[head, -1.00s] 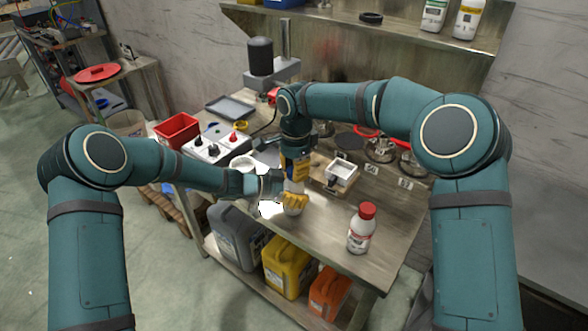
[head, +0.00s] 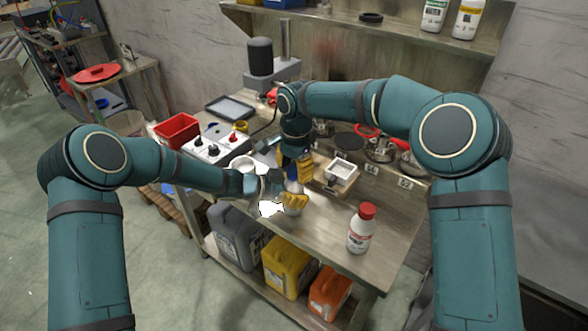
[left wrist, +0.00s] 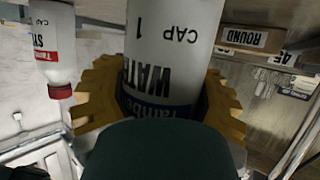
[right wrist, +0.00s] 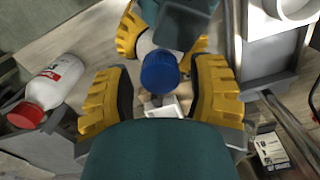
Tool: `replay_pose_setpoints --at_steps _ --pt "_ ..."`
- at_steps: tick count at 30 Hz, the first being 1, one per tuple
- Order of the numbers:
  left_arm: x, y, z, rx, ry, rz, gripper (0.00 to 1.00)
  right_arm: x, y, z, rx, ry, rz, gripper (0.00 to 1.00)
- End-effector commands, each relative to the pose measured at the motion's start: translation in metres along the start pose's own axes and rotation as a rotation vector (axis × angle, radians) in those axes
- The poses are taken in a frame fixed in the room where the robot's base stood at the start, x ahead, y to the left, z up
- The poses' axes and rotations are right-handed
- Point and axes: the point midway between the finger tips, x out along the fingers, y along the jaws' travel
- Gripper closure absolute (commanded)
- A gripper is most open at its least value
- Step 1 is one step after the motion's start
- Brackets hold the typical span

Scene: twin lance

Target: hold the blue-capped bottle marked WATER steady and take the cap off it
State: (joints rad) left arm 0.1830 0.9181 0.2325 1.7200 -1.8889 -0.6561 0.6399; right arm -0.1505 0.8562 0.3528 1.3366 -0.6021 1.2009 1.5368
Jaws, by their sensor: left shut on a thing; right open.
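The WATER bottle (left wrist: 165,60) is white with a dark-lettered label and fills the middle of the left wrist view. My left gripper (left wrist: 160,100) is shut around its body, one yellow finger on each side; it also shows in the head view (head: 293,203). The blue cap (right wrist: 160,72) shows on the bottle in the right wrist view. My right gripper (right wrist: 160,102) is open, its yellow fingers to either side of the cap with gaps between. In the head view my right gripper (head: 296,166) is just above the left one, and the cap is mostly hidden.
A red-capped white bottle (head: 361,228) stands near the bench's front right. A white tray (head: 342,168) sits right of the grippers. A switch box (head: 215,148) and red bin (head: 177,130) stand at the left.

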Motion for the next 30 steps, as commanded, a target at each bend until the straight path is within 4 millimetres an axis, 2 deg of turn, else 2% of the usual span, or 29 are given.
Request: replay_pose_setpoints --at_steps 10,11,14,17,24,30 --pt "0.000 0.000 0.000 0.000 -0.001 0.000 1.00 -0.040 -0.001 0.000 0.000 0.001 -0.002 0.44" --pt "0.000 0.000 0.000 0.000 -0.001 0.000 1.00 -0.041 0.000 0.000 0.000 0.001 -0.002 0.35" --pt "0.000 0.000 0.000 0.000 -0.001 0.000 1.00 -0.044 0.000 0.000 0.020 0.001 -0.002 0.35" --pt "0.000 0.000 0.000 0.000 -0.001 0.000 1.00 -0.049 -0.001 0.000 0.102 0.001 -0.002 0.35" --pt "0.000 0.000 0.000 0.000 -0.001 0.000 1.00 -0.068 -0.001 0.000 0.415 0.001 -0.002 0.35" --pt "0.000 0.000 0.000 0.000 -0.001 0.000 1.00 -0.075 0.000 0.000 0.559 -0.002 0.000 0.35"
